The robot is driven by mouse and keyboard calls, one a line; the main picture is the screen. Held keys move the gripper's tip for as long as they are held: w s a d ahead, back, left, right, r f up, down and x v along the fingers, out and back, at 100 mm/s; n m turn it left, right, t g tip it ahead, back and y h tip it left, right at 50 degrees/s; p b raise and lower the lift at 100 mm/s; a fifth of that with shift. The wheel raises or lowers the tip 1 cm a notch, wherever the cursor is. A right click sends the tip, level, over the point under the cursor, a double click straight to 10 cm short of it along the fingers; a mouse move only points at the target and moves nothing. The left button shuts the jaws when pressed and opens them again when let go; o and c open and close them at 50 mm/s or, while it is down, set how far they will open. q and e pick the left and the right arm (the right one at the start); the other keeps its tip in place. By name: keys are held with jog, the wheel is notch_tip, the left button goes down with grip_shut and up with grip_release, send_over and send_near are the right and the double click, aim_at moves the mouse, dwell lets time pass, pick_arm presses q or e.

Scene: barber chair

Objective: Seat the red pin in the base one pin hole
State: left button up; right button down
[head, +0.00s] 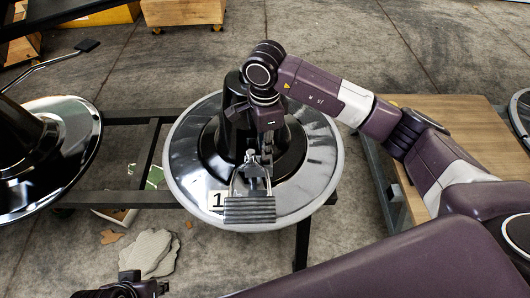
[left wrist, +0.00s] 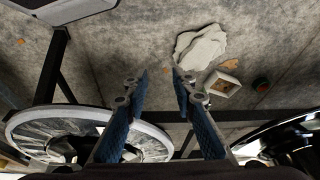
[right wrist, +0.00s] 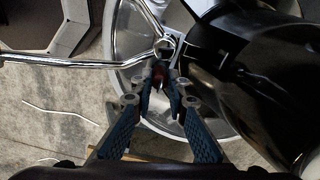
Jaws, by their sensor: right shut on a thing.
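Base one is the round chrome base (head: 185,150) with a black hub and a white "1" label (head: 217,200). My right gripper (head: 262,158) points down over its front part, beside the black column. In the right wrist view its fingertips (right wrist: 160,82) are closed on a small dark reddish piece, the red pin (right wrist: 158,74), mostly hidden by the fingers. The pin hole cannot be made out. My left gripper (left wrist: 158,78) is open and empty, away from the base; only part of it shows at the head view's bottom edge.
A dark frame (head: 125,198) runs beneath the base. A second chrome base (head: 75,120) is at left, a wooden top (head: 455,125) at right. Grey crumpled material (head: 148,252) lies on the floor.

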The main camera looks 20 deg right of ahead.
notch_tip(320, 180, down, 3)
jog(key=shift+r, duration=0.15)
pick_arm(q)
jog(key=shift+s+r, duration=0.2)
jog(key=shift+r, duration=0.4)
pick_arm(e)
jog(key=shift+b, duration=0.3)
jog(key=c, duration=1.9)
grip_release()
pick_arm(q)
jog(key=shift+f, duration=0.1)
